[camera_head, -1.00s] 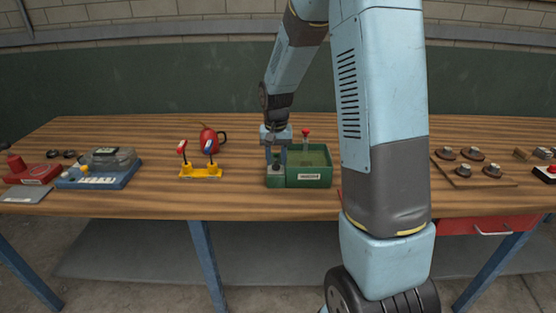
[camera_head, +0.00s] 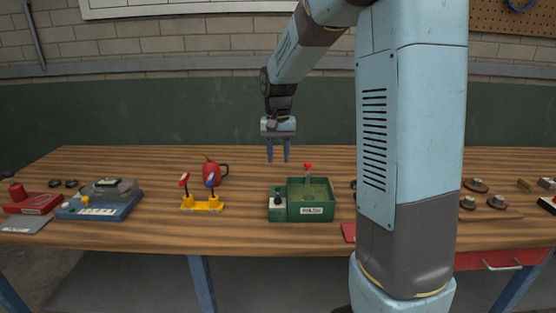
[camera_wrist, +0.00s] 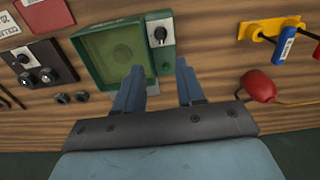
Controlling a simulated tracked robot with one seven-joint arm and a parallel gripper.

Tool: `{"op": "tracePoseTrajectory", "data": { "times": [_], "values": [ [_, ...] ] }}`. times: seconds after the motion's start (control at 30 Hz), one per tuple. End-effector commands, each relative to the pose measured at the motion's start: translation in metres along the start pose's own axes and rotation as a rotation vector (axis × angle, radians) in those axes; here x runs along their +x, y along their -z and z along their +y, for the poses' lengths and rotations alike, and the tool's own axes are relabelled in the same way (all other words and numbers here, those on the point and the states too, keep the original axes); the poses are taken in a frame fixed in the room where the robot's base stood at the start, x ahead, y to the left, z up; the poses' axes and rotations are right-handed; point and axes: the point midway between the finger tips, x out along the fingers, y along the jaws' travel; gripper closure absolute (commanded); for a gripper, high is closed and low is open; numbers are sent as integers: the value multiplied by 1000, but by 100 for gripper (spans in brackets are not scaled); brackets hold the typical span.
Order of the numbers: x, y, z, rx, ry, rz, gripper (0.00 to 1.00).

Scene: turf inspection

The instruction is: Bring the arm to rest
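My gripper (camera_head: 278,158) hangs in the air above the workbench (camera_head: 130,222), fingers pointing down. Its two fingers are apart with nothing between them; they also show in the wrist view (camera_wrist: 160,82). Below it is a green tray box (camera_head: 318,213) with a label on its front and a black knob (camera_head: 278,201) on its left block. The wrist view shows the same box (camera_wrist: 85,50) and knob (camera_wrist: 159,34) beyond the fingertips, apart from them. My upper arm hides part of the bench on the right.
A red-topped plunger (camera_head: 308,168) stands at the green box. Round knobs (camera_head: 476,186) lie at right. A wall stands behind the bench.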

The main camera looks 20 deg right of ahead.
Motion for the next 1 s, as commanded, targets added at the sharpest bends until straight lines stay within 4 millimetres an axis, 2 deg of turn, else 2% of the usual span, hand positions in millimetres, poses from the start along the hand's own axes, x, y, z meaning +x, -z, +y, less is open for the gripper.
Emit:
{"op": "tracePoseTrajectory", "data": {
  "times": [0.33,0.47,0.67,1.0],
  "values": [
    [0,0,0,0,0,0,62],
    [-6,-6,2,-7,3,13,62],
    [-35,-39,12,-43,16,76,62],
    [-78,-112,34,-124,40,207,62]
  ]
}}
